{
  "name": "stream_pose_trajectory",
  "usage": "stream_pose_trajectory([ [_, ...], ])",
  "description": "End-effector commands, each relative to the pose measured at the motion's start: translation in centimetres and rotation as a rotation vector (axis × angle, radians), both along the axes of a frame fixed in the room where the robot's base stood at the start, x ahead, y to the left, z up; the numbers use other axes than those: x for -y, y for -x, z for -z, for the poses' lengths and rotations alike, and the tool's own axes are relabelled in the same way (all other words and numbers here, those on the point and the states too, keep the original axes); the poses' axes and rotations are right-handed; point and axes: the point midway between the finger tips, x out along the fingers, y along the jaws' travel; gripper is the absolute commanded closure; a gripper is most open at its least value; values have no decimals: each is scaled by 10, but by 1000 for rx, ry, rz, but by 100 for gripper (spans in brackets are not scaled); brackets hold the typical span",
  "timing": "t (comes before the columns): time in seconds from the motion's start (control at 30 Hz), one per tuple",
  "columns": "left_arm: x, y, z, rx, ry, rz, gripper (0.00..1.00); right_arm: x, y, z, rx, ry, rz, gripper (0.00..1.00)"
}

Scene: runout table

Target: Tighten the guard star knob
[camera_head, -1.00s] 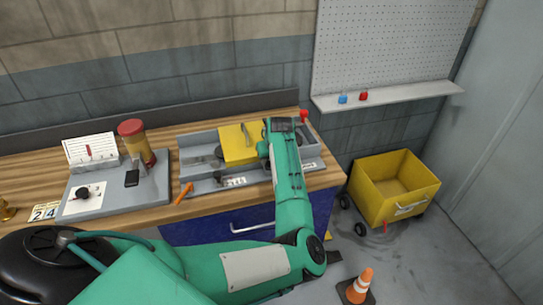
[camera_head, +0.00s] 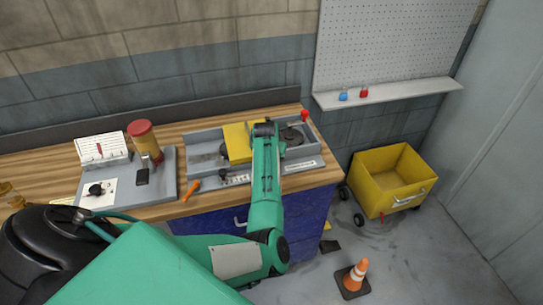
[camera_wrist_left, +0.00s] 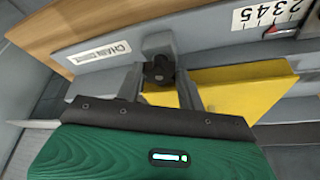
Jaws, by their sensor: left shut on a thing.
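The yellow guard (camera_head: 237,141) stands in the grey table unit and also shows in the left wrist view (camera_wrist_left: 235,90). A black star knob (camera_wrist_left: 158,70) sits by a grey bracket beside the guard. My left gripper (camera_wrist_left: 162,85) has one finger on each side of the knob and is shut on it. In the head view my left gripper (camera_head: 265,130) is at the right side of the guard and hides the knob. My right gripper is in neither view.
The grey runout unit (camera_head: 312,164) has a red knob (camera_head: 305,115) at its right end. An orange-handled tool (camera_head: 191,190) lies in front. At left is a panel with a red-capped jar (camera_head: 144,140). A yellow cart (camera_head: 392,182) and a cone (camera_head: 356,278) stand on the floor.

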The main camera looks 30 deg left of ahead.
Motion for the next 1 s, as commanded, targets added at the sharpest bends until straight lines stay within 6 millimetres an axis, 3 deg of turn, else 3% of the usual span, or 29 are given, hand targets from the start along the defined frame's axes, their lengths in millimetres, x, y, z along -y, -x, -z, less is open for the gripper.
stream_pose_trajectory([
  [0.4,0,0,0,0,-2,8,84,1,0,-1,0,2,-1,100],
  [0.43,0,0,0,0,-2,7,56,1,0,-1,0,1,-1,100],
  [0.5,0,0,0,1,-1,7,42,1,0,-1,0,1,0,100],
  [0.53,0,0,0,1,-1,7,40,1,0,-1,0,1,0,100],
  [1.0,-1,0,0,2,-1,-9,40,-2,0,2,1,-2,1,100],
])
